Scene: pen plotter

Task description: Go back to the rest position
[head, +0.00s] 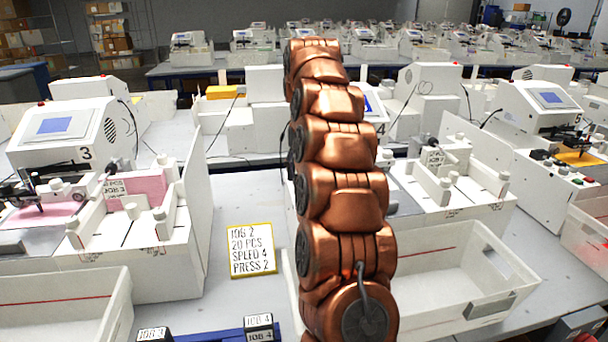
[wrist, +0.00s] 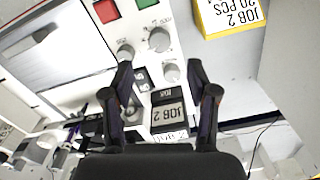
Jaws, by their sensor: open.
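My gripper (wrist: 160,68) is open in the wrist view, its two dark fingers spread apart. Between and below the fingers in the picture is a dark block labelled JOB 2 (wrist: 168,115), on or near a white machine panel; I cannot tell its distance from the fingers. The panel has knobs (wrist: 158,39), a red button (wrist: 106,11) and a green button (wrist: 147,3). In the head view my copper arm rises through the middle and hides the machine behind it. My gripper does not show there.
A yellow-edged JOB 2 card (head: 251,250) stands left of my arm. White plotter number 3 (head: 66,130) is at left, another (head: 545,105) at right. White bins (head: 480,290) (head: 110,310) flank the front. Small JOB 4 blocks (head: 259,328) sit at the bottom.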

